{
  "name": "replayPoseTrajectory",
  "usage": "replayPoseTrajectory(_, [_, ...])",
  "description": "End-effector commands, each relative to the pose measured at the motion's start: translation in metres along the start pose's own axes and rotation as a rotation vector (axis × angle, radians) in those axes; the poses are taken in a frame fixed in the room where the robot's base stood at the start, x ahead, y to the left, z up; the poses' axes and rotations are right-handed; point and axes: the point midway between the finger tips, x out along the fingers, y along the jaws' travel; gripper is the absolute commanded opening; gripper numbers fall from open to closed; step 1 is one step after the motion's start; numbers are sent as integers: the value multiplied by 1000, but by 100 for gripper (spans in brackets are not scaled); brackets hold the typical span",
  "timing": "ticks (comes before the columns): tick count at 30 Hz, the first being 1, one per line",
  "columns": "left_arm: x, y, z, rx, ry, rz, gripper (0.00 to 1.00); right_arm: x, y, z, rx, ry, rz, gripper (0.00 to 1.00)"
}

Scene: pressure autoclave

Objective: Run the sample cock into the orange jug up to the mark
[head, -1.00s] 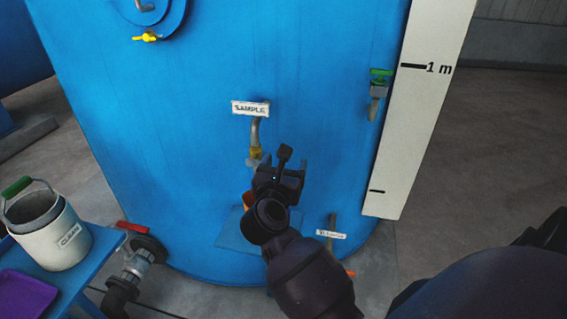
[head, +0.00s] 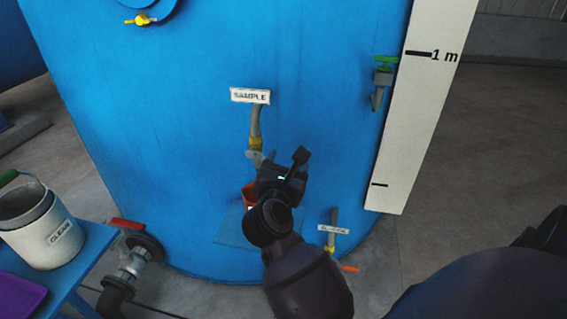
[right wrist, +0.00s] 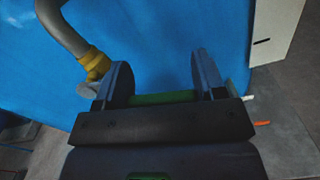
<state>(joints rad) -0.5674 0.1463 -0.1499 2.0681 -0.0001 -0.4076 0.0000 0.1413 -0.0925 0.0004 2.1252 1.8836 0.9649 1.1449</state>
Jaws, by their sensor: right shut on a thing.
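The sample cock (head: 256,143) hangs on the blue tank below a SAMPLE label, with a grey bent pipe and a yellow collar. Its collar also shows in the right wrist view (right wrist: 94,64), left of the fingers. My right gripper (head: 284,164) is just right of and below the collar. My left gripper is not in view.
A pale blue shelf (head: 229,226) is under the jug. A second labelled cock (head: 332,232) is low to the right, a green-handled one (head: 383,80) higher up. A white bucket marked CLEAN (head: 50,240) stands on a blue table at left. A red-handled valve (head: 128,224) sits near it.

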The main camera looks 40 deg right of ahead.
Motion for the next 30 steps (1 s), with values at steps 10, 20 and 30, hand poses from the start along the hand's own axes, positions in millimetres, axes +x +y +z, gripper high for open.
replayPoseTrajectory(10, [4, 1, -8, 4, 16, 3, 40, 0, 0, -1, 24, -2, -1, 21])
replayPoseTrajectory(20, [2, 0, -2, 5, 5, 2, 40, 0, 0, -1, 23, -1, 0, 74])
replayPoseTrajectory(30, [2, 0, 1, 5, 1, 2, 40, -2, 4, -3, 24, 1, 1, 74])
